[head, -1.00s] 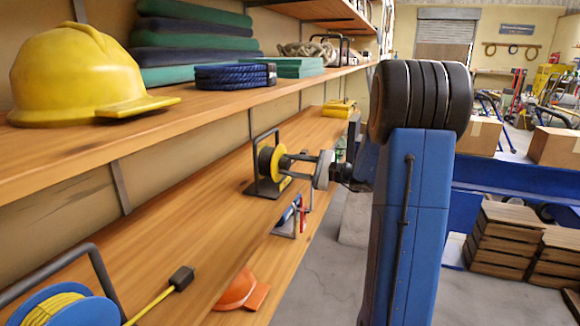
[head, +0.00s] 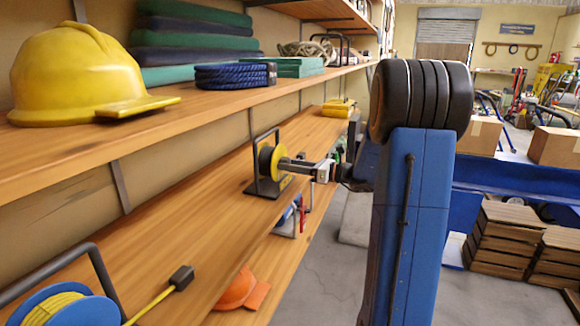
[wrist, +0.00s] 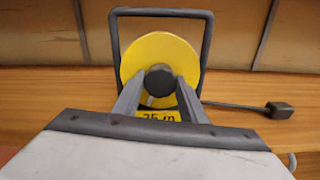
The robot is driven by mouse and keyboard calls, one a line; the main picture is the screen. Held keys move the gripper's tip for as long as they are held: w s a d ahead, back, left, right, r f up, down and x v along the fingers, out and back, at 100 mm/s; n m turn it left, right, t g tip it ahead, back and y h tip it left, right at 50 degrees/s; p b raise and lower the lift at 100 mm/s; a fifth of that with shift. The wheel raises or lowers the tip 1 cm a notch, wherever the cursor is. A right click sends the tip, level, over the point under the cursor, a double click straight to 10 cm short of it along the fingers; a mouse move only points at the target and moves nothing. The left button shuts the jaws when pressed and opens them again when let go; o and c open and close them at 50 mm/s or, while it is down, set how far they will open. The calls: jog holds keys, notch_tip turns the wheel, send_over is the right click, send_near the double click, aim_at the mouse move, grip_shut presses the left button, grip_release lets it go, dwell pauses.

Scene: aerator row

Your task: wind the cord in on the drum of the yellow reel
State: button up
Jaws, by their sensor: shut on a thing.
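The yellow reel (head: 265,158) stands upright in a dark frame on the middle shelf. In the wrist view the reel's yellow disc (wrist: 140,55) faces me, with a dark round knob (wrist: 158,76) at its middle. My gripper (head: 284,164) reaches in from the right, and its two fingers are shut on the knob. A short dark cord (wrist: 235,105) leads right from the reel along the shelf to a dark plug (wrist: 279,110). A yellow label reading 25 m (wrist: 160,115) is partly hidden behind the fingers. Cord on the drum is hidden behind the disc.
A blue reel (head: 62,306) with yellow cord and a dark plug (head: 181,277) lies nearer on the same shelf. The upper shelf (head: 200,105) holds a yellow helmet (head: 75,75) and a blue coil (head: 232,76). An orange thing (head: 236,290) sits lower down.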

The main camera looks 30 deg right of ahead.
jog(key=shift+f+m, duration=0.1)
jog(key=shift+m, duration=0.8)
jog(key=shift+s, duration=0.1)
jog(key=o, duration=1.1)
jog(key=shift+c, duration=0.2)
jog(key=shift+d, duration=0.1)
jog(key=v, duration=1.7)
jog(key=shift+s, duration=0.15)
